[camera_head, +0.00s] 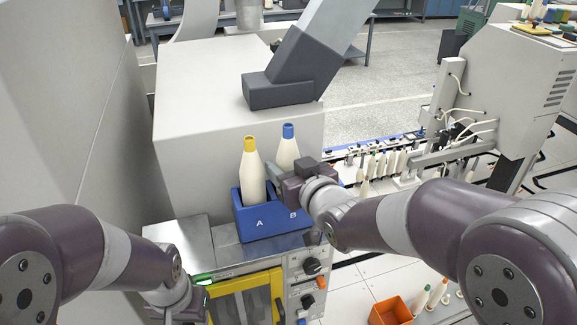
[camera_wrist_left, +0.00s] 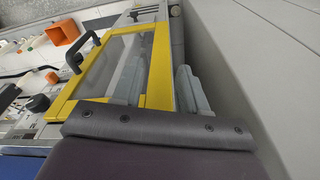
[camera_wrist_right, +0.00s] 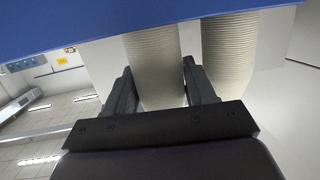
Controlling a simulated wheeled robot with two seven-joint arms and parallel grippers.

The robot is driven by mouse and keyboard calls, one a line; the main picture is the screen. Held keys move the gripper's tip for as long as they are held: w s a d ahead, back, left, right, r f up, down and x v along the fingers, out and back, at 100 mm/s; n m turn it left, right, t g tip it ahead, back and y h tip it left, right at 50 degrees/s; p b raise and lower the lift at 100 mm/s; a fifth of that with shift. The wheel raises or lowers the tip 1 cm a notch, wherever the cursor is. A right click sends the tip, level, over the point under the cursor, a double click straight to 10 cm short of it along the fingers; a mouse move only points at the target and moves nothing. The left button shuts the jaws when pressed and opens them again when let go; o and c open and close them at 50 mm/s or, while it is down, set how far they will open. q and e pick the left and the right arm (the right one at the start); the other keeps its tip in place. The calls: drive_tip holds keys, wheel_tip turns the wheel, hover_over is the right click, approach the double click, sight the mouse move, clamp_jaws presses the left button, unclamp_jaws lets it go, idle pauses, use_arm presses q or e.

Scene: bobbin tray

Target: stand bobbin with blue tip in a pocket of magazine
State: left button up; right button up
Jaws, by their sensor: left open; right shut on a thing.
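The blue magazine (camera_head: 262,222) stands on a metal ledge, with pockets marked A and B. A bobbin with a yellow tip (camera_head: 250,165) stands upright at A. The bobbin with the blue tip (camera_head: 287,147) is upright at B, its lower part hidden by my right gripper (camera_head: 293,173) and the magazine. In the right wrist view my right gripper (camera_wrist_right: 160,88) is shut on this bobbin (camera_wrist_right: 155,60), whose base passes behind the blue wall (camera_wrist_right: 90,28). I cannot tell whether it rests on the pocket floor. My left gripper (camera_wrist_left: 160,85) is open and empty, beside the yellow-framed panel.
A control panel with knobs (camera_head: 310,265) and a yellow-framed window (camera_head: 245,300) lies below the magazine. A grey machine housing (camera_head: 215,130) stands close behind it. An orange bin (camera_head: 391,311) is at lower right, with loose bobbins nearby.

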drive_tip(key=shift+f+b, duration=0.55)
drive_tip(key=shift+f, duration=0.05)
drive_tip(key=o, duration=1.2)
drive_tip(key=shift+s, duration=0.1)
